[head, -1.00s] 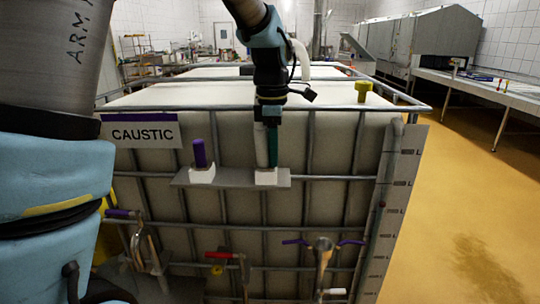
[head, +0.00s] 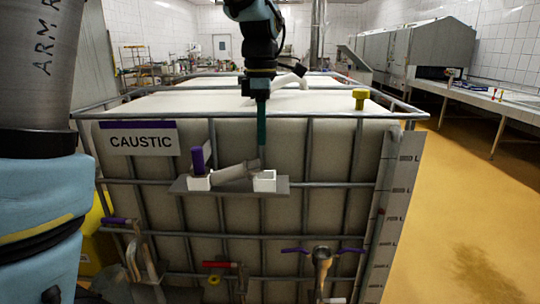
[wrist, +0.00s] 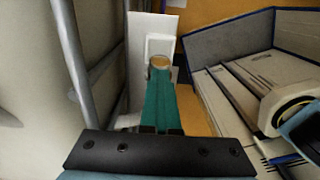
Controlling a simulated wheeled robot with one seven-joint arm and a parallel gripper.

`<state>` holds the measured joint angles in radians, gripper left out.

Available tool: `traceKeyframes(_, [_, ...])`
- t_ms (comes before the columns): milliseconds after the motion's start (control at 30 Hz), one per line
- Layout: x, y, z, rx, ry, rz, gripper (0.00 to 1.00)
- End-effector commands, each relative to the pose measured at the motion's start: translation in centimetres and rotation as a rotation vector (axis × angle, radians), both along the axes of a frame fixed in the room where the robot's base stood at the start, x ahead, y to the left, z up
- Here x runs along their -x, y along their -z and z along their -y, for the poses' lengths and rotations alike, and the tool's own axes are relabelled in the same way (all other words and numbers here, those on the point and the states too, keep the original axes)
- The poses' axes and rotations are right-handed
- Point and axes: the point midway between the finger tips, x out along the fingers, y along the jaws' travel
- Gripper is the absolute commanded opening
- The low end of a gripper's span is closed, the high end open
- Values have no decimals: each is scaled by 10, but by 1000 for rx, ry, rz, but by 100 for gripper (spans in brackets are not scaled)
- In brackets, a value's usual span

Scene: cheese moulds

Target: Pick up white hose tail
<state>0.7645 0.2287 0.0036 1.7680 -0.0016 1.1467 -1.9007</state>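A greyish-white tube (head: 234,172), which looks like the white hose tail, lies tilted across the small grey shelf. Its left end is by the left white holder (head: 199,183), and its right end is raised near my gripper. The right white holder (head: 265,181) looks empty; its round opening (wrist: 159,62) shows in the wrist view. My gripper (head: 262,162) points straight down with its teal fingers just above the right holder. In the wrist view the teal fingers (wrist: 160,85) look pressed together with nothing between them. I cannot tell whether they touch the tube.
A purple-topped piece (head: 198,160) stands in the left holder. The shelf (head: 228,187) is fixed to the caged caustic tank (head: 340,150). Valves with purple and red handles are below. Floor to the right is open.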

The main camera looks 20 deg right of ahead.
Motion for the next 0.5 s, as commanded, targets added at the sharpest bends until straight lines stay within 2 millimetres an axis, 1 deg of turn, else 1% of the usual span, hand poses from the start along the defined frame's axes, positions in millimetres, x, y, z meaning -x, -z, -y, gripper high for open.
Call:
traceKeyframes(33, [-1,-8,1,3,0,3,0])
traceKeyframes(100, [0,-17,2,4,1,2,0])
traceKeyframes(200, [0,-25,2,4,3,2,0])
traceKeyframes(300, [1,-29,3,5,3,1,0])
traceKeyframes(500, [1,-30,3,6,4,2,0])
